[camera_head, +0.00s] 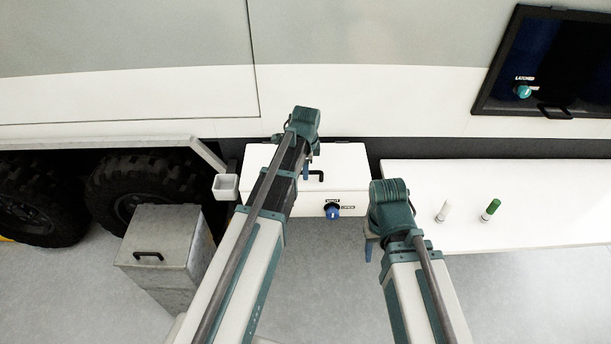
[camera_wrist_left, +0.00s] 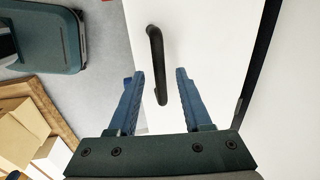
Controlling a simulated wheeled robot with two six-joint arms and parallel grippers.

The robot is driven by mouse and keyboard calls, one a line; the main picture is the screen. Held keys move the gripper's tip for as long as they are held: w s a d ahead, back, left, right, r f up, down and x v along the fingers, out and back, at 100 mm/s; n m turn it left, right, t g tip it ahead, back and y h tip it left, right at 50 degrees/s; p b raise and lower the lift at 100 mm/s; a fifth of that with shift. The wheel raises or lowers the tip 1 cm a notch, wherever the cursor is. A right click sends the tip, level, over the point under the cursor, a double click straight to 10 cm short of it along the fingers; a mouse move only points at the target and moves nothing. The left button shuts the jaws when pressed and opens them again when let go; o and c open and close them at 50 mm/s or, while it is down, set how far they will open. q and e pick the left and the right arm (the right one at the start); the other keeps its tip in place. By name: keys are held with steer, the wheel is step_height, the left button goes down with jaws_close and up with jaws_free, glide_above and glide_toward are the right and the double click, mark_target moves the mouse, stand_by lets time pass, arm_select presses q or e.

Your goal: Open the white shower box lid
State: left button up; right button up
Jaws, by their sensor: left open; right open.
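The white shower box (camera_head: 345,185) stands against the caravan side, and its lid (camera_head: 346,157) looks closed. A black handle (camera_head: 319,175) is on the lid. A blue knob (camera_head: 332,211) is on the front face, with labels too small to read. My left gripper (camera_head: 309,162) is over the lid beside the handle, its arm hiding the left part of the box. In the left wrist view, my left gripper (camera_wrist_left: 160,72) is open, with the handle (camera_wrist_left: 155,45) running down between its fingers; contact cannot be told. My right gripper (camera_head: 371,249) is open and empty, right of the box.
A white bench (camera_head: 540,225) on the right carries two small cylinders, one with a green top (camera_head: 491,207). A grey box (camera_head: 165,235) with a black handle stands left, near the wheels (camera_head: 130,185). A dark hatch (camera_head: 560,60) with a teal knob is upper right.

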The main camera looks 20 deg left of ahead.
arm_select(q)
steer(key=shift+f, duration=0.25)
jaws_close()
stand_by(1.4)
